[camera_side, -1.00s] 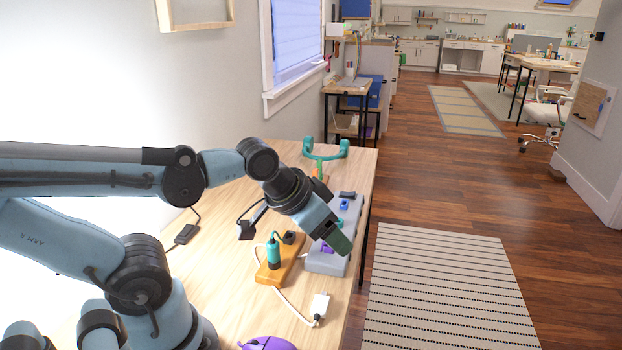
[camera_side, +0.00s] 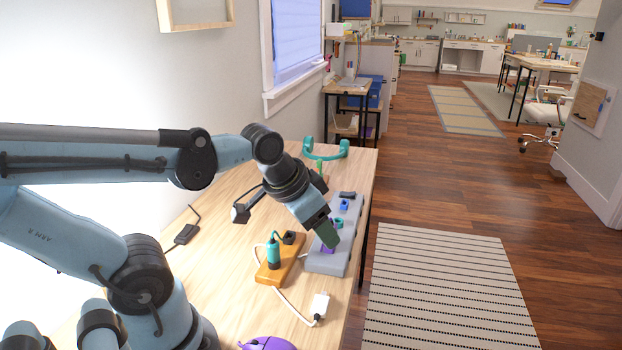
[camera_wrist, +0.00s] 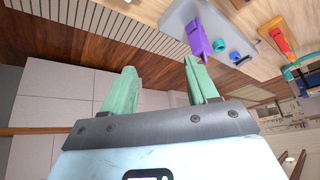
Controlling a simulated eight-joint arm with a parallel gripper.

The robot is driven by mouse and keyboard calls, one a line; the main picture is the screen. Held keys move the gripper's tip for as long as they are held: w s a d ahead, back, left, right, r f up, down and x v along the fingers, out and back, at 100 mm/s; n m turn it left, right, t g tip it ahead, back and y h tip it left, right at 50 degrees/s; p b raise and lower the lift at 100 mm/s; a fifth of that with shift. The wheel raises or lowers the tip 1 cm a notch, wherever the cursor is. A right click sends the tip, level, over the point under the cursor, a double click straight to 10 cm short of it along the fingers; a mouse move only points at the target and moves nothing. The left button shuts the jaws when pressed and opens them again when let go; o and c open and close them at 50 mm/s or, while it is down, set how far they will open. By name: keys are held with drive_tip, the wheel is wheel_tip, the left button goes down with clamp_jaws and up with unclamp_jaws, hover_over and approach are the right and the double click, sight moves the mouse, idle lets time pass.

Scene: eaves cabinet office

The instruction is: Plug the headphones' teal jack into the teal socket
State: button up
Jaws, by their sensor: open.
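The teal jack (camera_side: 274,254) stands upright in an orange holder (camera_side: 290,272) on the desk. The teal socket (camera_side: 338,223) is on the grey socket block (camera_side: 322,264), between a blue socket (camera_side: 344,205) and a purple plug (camera_side: 326,249). The teal socket (camera_wrist: 234,56) also shows in the wrist view, right of the purple plug (camera_wrist: 199,40). Teal headphones (camera_side: 326,152) hang on a stand at the back of the desk. My gripper (camera_side: 329,238) is over the grey block, right of the jack. Its green fingers (camera_wrist: 163,78) are apart and empty.
A white plug (camera_side: 320,307) with a cable lies near the desk's front right edge. A purple object (camera_side: 268,343) is at the bottom. A black adapter (camera_side: 186,234) lies at left. The desk's right edge runs close beside the grey block.

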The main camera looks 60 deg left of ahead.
sight(272, 238)
drive_tip(key=s+a+g, duration=0.1)
drive_tip(key=a+g, duration=0.1)
drive_tip(key=a, duration=0.1)
drive_tip(key=s+a+r+g, duration=0.1)
drive_tip(key=s+a+g, duration=0.1)
drive_tip(key=a, duration=0.1)
drive_tip(key=s+a+g, duration=0.1)
drive_tip(key=a, duration=0.2)
drive_tip(key=shift+s+a+r+g+h, duration=0.1)
drive_tip(key=shift+s+r+g+h, duration=0.1)
drive_tip(key=shift+r+g+h, duration=0.15)
drive_tip(key=shift+f, duration=3.25)
drive_tip(key=shift+s+a+f, duration=0.15)
drive_tip(key=shift+f, duration=2.5)
drive_tip(key=shift+c, duration=0.3)
clamp_jaws()
drive_tip(key=shift+r, duration=0.15)
